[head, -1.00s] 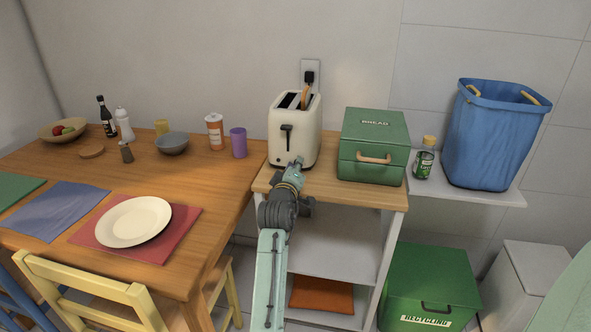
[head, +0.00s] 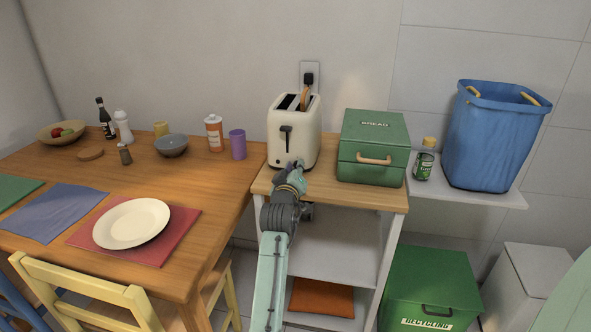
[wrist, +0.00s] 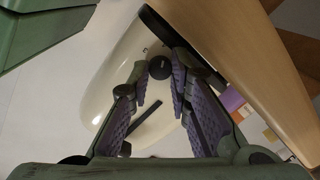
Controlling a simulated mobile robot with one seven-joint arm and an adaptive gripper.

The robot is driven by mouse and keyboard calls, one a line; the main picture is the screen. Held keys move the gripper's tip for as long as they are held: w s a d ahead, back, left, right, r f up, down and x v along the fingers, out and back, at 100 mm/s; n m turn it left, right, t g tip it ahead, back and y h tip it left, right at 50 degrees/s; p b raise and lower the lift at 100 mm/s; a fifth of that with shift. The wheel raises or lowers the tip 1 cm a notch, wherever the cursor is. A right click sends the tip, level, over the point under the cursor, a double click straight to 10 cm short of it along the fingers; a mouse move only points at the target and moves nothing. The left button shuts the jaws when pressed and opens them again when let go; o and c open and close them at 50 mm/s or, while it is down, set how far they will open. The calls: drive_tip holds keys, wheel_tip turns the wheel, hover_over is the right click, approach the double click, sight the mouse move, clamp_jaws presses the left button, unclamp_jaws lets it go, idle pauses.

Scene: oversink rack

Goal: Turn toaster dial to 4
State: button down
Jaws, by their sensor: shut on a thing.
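The cream toaster (head: 306,132) stands on the wooden top of the small shelf unit, with its dark lever (head: 286,140) on the front. In the wrist view the toaster body (wrist: 112,70) appears turned over, with its black round dial (wrist: 159,68) between my fingertips. My gripper (head: 295,166) is at the lower front of the toaster, and in the wrist view its purple-padded fingers (wrist: 162,82) are shut on the dial. The dial's pointer and number marks are too small to read. In the head view my gripper hides the dial.
A green bread box (head: 375,140) stands close to the right of the toaster. The dining table (head: 225,180) is at the left. A plug (head: 309,79) is in the wall socket behind. The shelf unit's wooden top (head: 340,192) is clear in front.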

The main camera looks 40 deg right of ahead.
drive_tip(key=c, duration=1.5)
unclamp_jaws()
drive_tip(key=shift+o, duration=0.2)
drive_tip(key=shift+a, duration=0.1)
drive_tip(key=v, duration=0.8)
drive_tip(key=shift+r, duration=0.1)
